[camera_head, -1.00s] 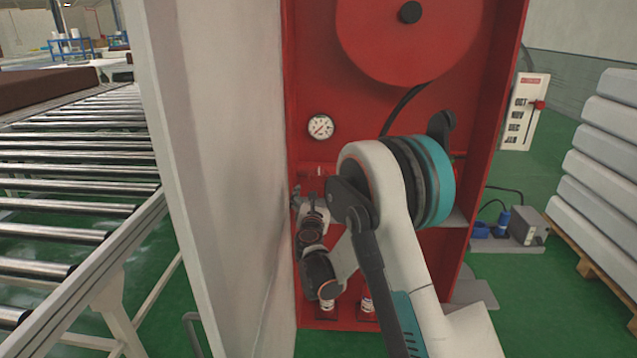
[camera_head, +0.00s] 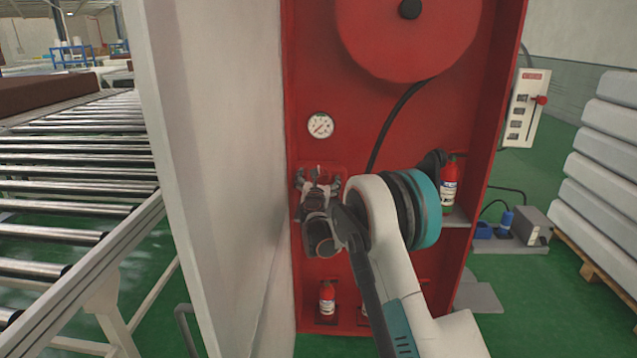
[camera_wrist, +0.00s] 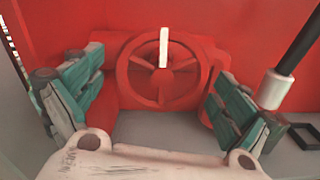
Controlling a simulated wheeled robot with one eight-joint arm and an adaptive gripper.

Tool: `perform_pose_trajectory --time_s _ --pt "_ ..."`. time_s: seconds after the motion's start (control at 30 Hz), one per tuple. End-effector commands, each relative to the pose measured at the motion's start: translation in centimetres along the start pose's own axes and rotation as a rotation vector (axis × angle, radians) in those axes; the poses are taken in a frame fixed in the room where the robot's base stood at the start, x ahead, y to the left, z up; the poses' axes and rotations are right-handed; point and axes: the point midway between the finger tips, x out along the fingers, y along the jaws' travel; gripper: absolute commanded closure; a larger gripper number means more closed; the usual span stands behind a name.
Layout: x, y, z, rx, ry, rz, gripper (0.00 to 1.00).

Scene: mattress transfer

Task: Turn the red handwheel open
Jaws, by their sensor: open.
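The red handwheel (camera_wrist: 187,84) sits on a red valve body in front of the red cabinet wall in the wrist view. It is a spoked ring with a white mark (camera_wrist: 164,48) at its top. My gripper (camera_wrist: 160,105) is open, with one teal-padded finger to the left of the wheel and one to the right. The fingers do not appear to touch the ring. In the head view my gripper (camera_head: 319,180) is inside the cabinet below the gauge, and it mostly hides the wheel.
A pressure gauge (camera_head: 320,125) and a red hose reel (camera_head: 410,40) are on the cabinet wall (camera_head: 350,90). Fire extinguishers stand on a shelf (camera_head: 449,185) and on the cabinet floor (camera_head: 327,298). A pale panel (camera_head: 215,150) borders the left.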

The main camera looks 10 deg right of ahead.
Motion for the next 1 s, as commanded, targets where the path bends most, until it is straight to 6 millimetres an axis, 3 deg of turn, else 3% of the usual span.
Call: perform_pose_trajectory --time_s 0.37,0.57,1.0 --pt "0.61 0.00 0.04 0.000 0.000 0.000 0.05" --pt "0.60 0.00 0.04 0.000 0.000 0.000 0.48" --pt "0.61 0.04 0.10 0.049 0.000 0.000 0.48"
